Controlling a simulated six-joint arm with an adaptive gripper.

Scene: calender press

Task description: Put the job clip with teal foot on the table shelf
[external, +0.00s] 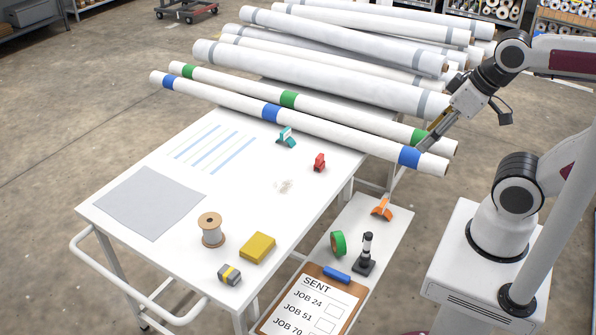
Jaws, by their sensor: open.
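The job clip with teal foot (286,137) rests on the white table near its back edge, just in front of the rolls. It has a white upper part. The table shelf (393,238) is the lower white surface at the table's right side. My gripper (421,146) is at the right ends of the two thin rolls, close to the blue and green bands, well to the right of the teal clip. It is open and I see nothing held in it. I cannot tell whether its fingers touch a roll.
A red clip (319,162) stands on the table right of the teal one. The shelf holds an orange clip (381,208), green tape (338,243), a black stamp (366,254) and a clipboard (309,306). A spool (211,230) and yellow block (257,248) stand towards the front.

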